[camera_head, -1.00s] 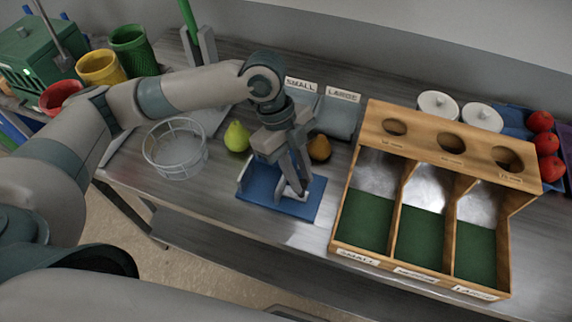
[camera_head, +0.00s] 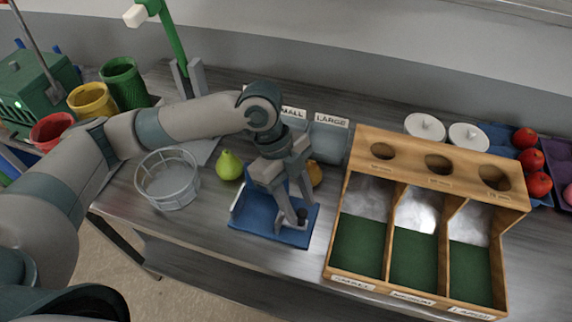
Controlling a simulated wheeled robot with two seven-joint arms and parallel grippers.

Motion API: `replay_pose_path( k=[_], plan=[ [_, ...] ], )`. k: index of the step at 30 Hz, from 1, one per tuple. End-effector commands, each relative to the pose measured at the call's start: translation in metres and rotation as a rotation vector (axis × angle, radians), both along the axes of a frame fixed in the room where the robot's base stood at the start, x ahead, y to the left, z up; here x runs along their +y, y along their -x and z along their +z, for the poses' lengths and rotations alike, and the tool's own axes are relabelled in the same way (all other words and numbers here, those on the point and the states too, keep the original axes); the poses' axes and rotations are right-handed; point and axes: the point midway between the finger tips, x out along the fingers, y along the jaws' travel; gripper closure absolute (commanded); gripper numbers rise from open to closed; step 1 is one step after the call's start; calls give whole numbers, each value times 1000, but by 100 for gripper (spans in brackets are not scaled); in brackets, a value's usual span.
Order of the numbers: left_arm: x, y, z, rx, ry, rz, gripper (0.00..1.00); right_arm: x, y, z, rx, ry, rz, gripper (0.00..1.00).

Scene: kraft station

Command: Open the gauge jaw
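The gauge is a blue base plate (camera_head: 262,222) with a pale upright edge at its left, lying near the table's front edge. A small dark knob (camera_head: 302,215) shows at the right part of the gauge. My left gripper (camera_head: 298,210) points down over the plate, with its fingertips right at the knob. Its two fingers look apart higher up. Whether the tips grip the knob or only stand around it cannot be made out. The gripper hides much of the gauge's jaw. My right gripper is not in view.
A green pear (camera_head: 229,165) stands behind the gauge, and an orange-brown fruit (camera_head: 315,173) is partly hidden behind the gripper. A wooden sorting box (camera_head: 345,214) stands close at right.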

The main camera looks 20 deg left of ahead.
Motion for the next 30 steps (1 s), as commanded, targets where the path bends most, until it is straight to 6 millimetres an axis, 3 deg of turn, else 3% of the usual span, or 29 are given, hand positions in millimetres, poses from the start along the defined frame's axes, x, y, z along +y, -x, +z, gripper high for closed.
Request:
replay_pose_path(
  k=[7, 24, 30],
  plan=[
    [11, -6, 25, -4, 0, 2, 62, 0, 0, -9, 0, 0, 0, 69],
    [49, -23, 128, -5, 1, 1, 62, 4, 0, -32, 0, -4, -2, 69],
    [56, -26, 149, -2, 0, 1, 62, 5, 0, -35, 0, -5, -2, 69]
  ],
)
